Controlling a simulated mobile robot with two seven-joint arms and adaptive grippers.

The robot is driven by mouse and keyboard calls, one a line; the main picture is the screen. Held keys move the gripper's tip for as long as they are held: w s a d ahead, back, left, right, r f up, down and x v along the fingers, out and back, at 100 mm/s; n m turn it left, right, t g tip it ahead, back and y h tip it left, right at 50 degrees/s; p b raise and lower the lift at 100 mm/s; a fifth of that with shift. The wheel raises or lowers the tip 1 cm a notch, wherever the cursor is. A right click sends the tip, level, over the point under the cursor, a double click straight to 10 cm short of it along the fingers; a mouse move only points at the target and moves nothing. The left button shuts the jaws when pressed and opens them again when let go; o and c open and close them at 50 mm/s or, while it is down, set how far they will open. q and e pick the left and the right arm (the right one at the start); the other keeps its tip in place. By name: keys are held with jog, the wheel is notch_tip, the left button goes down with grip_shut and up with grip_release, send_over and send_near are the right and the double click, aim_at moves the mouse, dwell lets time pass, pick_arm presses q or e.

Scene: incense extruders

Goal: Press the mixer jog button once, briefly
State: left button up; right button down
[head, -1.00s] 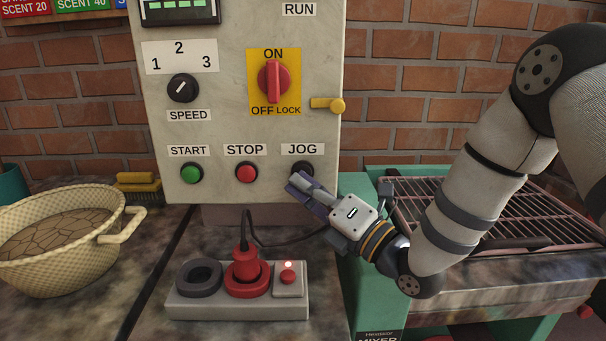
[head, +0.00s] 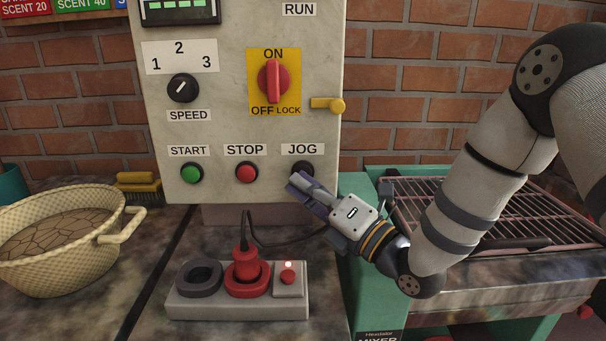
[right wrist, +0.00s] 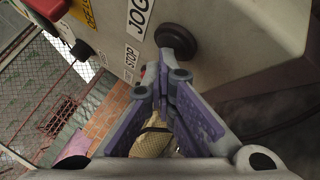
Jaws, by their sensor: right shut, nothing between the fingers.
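The black jog button (head: 302,169) sits under the JOG label at the lower right of the pale control panel (head: 215,140). It also shows in the right wrist view as a round black knob (right wrist: 177,38). My right gripper (head: 297,182) is shut and empty, with its fingertips just below and in front of the button. In the right wrist view its fingertips (right wrist: 171,72) overlap the button's lower edge; I cannot tell whether they touch it. My left gripper is not in view.
The red stop button (head: 246,173) and green start button (head: 192,173) are left of jog. A red rotary switch (head: 273,82) and yellow lock tab (head: 328,105) are above. A power strip (head: 240,306) with a red plug lies below. A woven basket (head: 60,245) stands left, a rack (head: 480,205) right.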

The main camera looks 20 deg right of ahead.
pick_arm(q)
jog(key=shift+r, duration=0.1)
pick_arm(e)
jog(key=shift+s, duration=0.1)
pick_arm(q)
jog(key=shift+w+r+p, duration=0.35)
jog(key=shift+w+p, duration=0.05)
pick_arm(e)
jog(key=shift+s+a, duration=0.25)
jog(key=shift+s, duration=0.5)
